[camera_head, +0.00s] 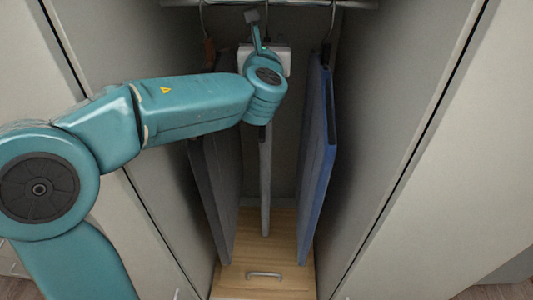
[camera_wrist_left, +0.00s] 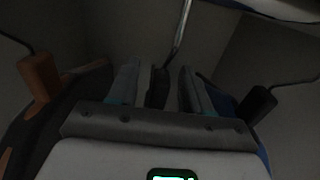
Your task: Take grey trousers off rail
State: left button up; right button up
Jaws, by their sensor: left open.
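The grey trousers (camera_head: 265,190) hang in the middle of the wardrobe, between a darker garment and a blue one. Their upper part is hidden behind my left arm. My left gripper (camera_head: 256,34) is up just below the rail (camera_head: 300,3), in front of the middle hanger. In the left wrist view my left gripper (camera_wrist_left: 158,84) has its fingers apart, with a dark part of a hanger between them and a thin metal hook (camera_wrist_left: 182,35) rising behind. I cannot tell whether the fingers touch it. My right gripper is not in view.
A dark garment (camera_head: 218,190) hangs close on the left, and a blue garment (camera_head: 318,165) on the right. An orange-brown hanger end (camera_wrist_left: 40,76) and a black one (camera_wrist_left: 258,104) flank my gripper. Wardrobe walls stand close on both sides; a wooden drawer (camera_head: 262,285) lies below.

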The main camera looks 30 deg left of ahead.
pick_arm(q)
jog(key=x, duration=0.2)
jog(key=shift+w, duration=0.3)
jog(key=shift+s, duration=0.1)
grip_shut()
jog(key=shift+r, duration=0.1)
dwell(1.0)
